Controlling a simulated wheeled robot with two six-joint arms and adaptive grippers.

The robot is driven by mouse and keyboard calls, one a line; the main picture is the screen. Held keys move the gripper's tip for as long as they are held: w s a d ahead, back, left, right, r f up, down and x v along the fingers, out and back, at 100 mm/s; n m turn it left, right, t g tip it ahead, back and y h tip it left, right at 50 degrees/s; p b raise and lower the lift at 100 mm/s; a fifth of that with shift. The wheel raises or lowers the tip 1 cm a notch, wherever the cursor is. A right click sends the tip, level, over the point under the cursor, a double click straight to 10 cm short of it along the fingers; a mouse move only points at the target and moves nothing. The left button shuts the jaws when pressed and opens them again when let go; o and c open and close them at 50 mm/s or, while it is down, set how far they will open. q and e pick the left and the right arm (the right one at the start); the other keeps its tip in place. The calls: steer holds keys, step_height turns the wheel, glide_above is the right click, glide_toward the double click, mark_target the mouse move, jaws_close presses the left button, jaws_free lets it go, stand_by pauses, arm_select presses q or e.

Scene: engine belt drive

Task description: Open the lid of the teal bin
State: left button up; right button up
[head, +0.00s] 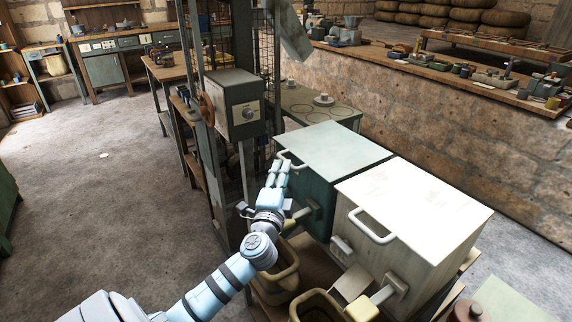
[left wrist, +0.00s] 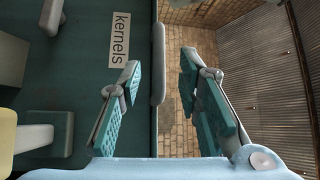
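The teal bin (head: 318,203) stands right of centre in the head view, its lid (head: 338,150) lying flat and shut. A pale handle (head: 290,161) sits at the lid's front left edge. My left gripper (head: 279,168) is at this handle, with its fingers open. In the left wrist view, the grey handle bar (left wrist: 158,65) lies between the spread fingers of the gripper (left wrist: 160,80), and I see no finger closed on it. The teal front (left wrist: 85,110) bears a "kernels" label (left wrist: 119,40). My right gripper is in neither view.
A white bin (head: 440,240) with its own handle stands close to the right of the teal one. Tan tubs (head: 277,280) sit below the bins. A post with a grey box (head: 234,102) rises behind my left gripper. Open floor (head: 100,200) lies to the left.

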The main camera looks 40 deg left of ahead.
arm_select(q)
steer(key=x, duration=0.5)
steer(key=shift+w+a+b, duration=0.15)
steer(key=shift+b, duration=0.2)
jaws_close()
